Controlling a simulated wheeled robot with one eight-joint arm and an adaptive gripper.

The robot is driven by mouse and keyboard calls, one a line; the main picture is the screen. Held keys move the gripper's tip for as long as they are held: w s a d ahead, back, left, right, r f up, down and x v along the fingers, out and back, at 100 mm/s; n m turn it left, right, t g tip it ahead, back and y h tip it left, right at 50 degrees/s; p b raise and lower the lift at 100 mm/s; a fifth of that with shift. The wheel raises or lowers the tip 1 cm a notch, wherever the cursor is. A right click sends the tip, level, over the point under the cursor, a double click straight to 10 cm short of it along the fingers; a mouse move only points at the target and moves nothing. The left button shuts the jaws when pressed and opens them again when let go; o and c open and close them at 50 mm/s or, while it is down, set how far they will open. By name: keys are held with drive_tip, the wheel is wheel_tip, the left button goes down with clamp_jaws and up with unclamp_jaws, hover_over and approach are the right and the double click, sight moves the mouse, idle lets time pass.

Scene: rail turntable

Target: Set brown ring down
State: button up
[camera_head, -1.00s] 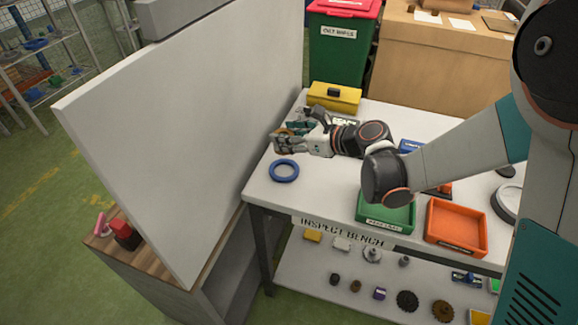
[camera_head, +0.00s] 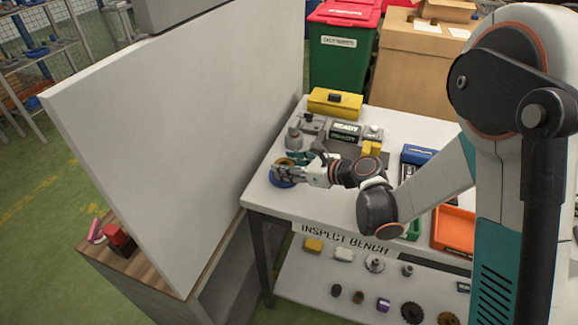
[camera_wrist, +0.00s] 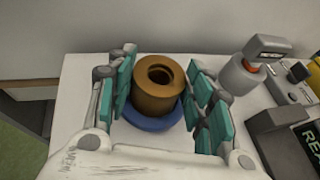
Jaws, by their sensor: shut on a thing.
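The brown ring (camera_wrist: 158,88) is a thick, stepped bushing with a hole through its top, upright between my fingers in the wrist view. My gripper (camera_wrist: 160,98) is shut on it, with teal finger pads on both sides. A flat blue ring (camera_wrist: 152,119) lies on the white bench directly beneath the brown ring. I cannot tell whether the two touch. In the head view, my gripper (camera_head: 286,169) is over the blue ring (camera_head: 280,182) at the bench's left end and mostly hides the brown ring (camera_head: 285,161).
A grey device (camera_wrist: 246,72) stands close to the right of my fingers. A white panel (camera_head: 180,130) rises left of the bench (camera_head: 257,190). A yellow box (camera_head: 335,103) and a block marked READY (camera_head: 345,131) are behind; an orange tray (camera_head: 453,229) is to the right.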

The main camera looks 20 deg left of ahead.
drive_tip(key=shift+f, duration=0.1)
drive_tip(key=o, duration=1.4)
drive_tip(key=shift+o, duration=0.2)
